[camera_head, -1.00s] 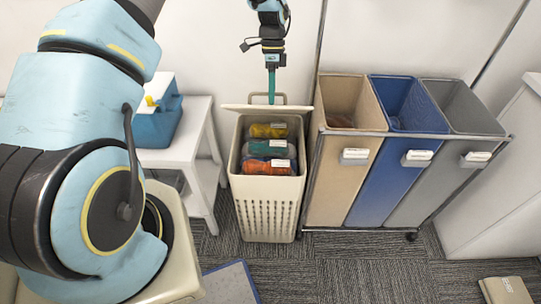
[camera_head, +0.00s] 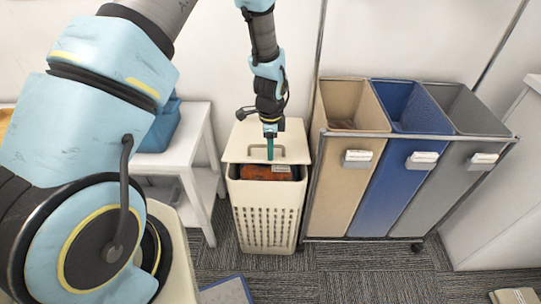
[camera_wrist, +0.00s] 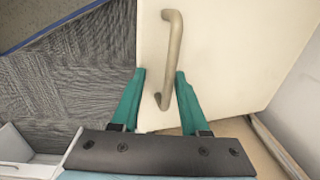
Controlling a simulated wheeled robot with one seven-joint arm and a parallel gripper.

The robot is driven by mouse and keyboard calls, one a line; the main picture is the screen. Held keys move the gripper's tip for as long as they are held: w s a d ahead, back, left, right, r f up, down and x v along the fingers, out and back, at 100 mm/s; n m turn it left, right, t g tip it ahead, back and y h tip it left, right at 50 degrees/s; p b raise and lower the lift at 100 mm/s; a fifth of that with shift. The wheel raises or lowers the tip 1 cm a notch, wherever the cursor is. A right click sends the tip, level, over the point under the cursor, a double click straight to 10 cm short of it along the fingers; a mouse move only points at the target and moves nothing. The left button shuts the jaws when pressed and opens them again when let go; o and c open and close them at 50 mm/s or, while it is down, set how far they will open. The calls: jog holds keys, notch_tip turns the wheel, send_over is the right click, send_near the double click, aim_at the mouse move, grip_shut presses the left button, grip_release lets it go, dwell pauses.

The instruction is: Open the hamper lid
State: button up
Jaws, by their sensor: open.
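The hamper (camera_head: 266,212) is a cream, slotted bin standing on the carpet. Its cream lid (camera_head: 240,142) is partly open, tilted over the back of the bin, with its outer face showing. An orange rolled item (camera_head: 266,172) shows under the lid's front edge. My gripper (camera_head: 270,150) is over the lid at the handle. In the wrist view the lid (camera_wrist: 225,60) lies under my gripper (camera_wrist: 160,72). Contact with the lid cannot be told.
A framed sorter with tan (camera_head: 337,190), blue (camera_head: 391,190) and grey (camera_head: 440,190) bins stands close on the right. A white side table (camera_head: 165,160) with a blue container (camera_head: 160,130) stands on the left.

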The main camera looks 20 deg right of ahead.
jog(key=shift+s+a+f, duration=0.1)
jog(key=shift+s+f, duration=0.05)
jog(key=shift+f, duration=0.35)
